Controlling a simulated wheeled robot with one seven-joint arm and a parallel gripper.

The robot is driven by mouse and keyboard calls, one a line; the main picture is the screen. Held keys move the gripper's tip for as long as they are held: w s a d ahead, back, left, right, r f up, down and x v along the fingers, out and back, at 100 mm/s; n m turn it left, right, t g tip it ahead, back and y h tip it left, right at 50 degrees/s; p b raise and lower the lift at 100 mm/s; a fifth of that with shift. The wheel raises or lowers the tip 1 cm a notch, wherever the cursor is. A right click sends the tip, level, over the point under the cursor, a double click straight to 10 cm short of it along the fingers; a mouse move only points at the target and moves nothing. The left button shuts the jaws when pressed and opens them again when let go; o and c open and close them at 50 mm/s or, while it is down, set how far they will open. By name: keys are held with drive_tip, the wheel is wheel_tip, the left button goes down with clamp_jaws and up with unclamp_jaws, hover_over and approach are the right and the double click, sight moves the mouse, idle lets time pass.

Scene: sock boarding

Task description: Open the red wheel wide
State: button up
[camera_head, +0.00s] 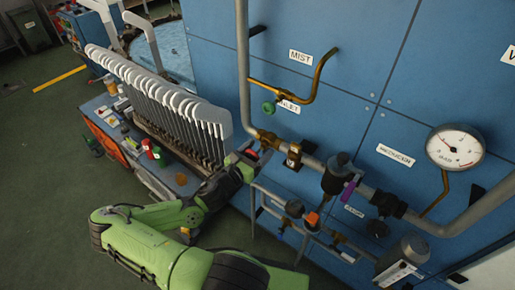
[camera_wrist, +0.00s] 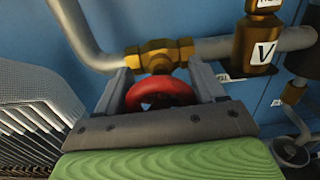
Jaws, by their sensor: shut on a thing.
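The red wheel (camera_wrist: 160,93) sits on a brass valve body (camera_wrist: 158,55) on the grey pipe, in front of the blue panel. In the wrist view my gripper (camera_wrist: 163,88) has one grey finger on each side of the wheel and is shut on it. The lower part of the wheel is hidden behind the gripper's dark front plate. In the head view my green arm reaches up to the valve (camera_head: 264,139), and only a little red of the wheel (camera_head: 251,154) shows beside my gripper (camera_head: 246,162).
A rack of white sock boards (camera_head: 165,95) stands close left of my gripper. A green knob (camera_head: 268,107) is above the valve. To the right are more pipes, a brass fitting (camera_head: 293,155), a purple-handled valve (camera_head: 348,191) and a round gauge (camera_head: 455,147).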

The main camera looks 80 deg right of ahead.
drive_tip(key=o, duration=1)
drive_tip(key=shift+c, duration=0.2)
drive_tip(key=v, duration=1.5)
drive_tip(key=shift+w+a, duration=0.2)
drive_tip(key=shift+a, duration=0.15)
